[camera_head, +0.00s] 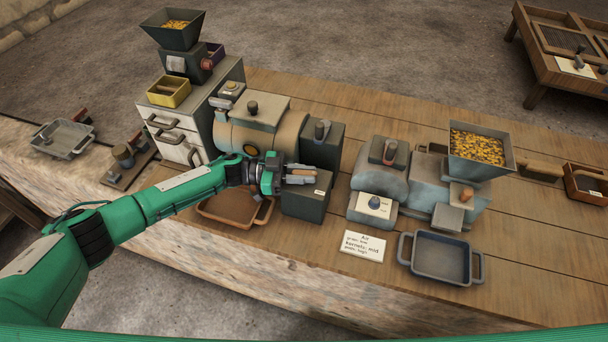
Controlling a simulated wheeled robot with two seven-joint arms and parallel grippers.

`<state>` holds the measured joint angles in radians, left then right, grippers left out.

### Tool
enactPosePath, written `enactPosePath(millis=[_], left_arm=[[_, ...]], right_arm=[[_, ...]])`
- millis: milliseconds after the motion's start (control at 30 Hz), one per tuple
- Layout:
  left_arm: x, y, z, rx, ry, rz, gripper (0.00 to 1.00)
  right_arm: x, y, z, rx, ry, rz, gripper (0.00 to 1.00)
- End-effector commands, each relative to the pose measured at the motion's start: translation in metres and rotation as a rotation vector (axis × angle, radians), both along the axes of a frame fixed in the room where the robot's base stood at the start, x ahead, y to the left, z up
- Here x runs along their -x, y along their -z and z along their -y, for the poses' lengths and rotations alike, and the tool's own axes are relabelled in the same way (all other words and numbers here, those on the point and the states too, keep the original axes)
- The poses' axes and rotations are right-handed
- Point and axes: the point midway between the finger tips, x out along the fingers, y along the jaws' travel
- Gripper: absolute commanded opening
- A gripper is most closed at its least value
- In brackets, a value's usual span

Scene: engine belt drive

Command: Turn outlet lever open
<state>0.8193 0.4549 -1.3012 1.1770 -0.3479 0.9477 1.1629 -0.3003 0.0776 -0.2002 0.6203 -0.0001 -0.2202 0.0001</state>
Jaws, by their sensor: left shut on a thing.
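My left gripper (298,175) is at the dark green box (304,203) in front of the tan drum machine (272,124). Its jaws are shut on what looks like the outlet lever, at the top of that box; the fingers hide most of it, so its angle cannot be told. A brown tray (238,207) sits below the drum, partly hidden by my left arm. My right gripper is not in view.
A blue-grey machine with a grain hopper (480,146) stands to the right, with a blue tray (441,257) and a label card (363,245) in front. A drawer cabinet (182,128) stands left of the drum. The table's front right is clear.

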Motion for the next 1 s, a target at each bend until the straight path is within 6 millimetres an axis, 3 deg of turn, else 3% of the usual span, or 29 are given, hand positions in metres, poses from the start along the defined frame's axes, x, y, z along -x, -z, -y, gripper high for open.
enactPosePath(millis=[233,267,367,733,867,1000], left_arm=[[0.000,-0.001,0.000,0.002,-0.001,0.000,0.00],[0.000,-0.001,0.000,0.002,-0.001,0.000,0.20],[0.000,-0.001,0.000,0.002,-0.001,0.000,0.40],[-0.001,0.001,-0.005,0.000,-0.001,0.000,0.40],[-0.002,0.002,-0.023,-0.001,-0.004,0.001,0.40],[-0.004,0.004,-0.055,-0.002,-0.005,0.001,0.40]], right_arm=[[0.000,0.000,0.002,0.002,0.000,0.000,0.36],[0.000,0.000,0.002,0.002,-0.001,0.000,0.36],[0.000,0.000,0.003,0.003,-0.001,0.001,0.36],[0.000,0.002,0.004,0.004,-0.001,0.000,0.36],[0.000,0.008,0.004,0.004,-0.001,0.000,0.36],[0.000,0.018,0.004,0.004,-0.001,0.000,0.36]])
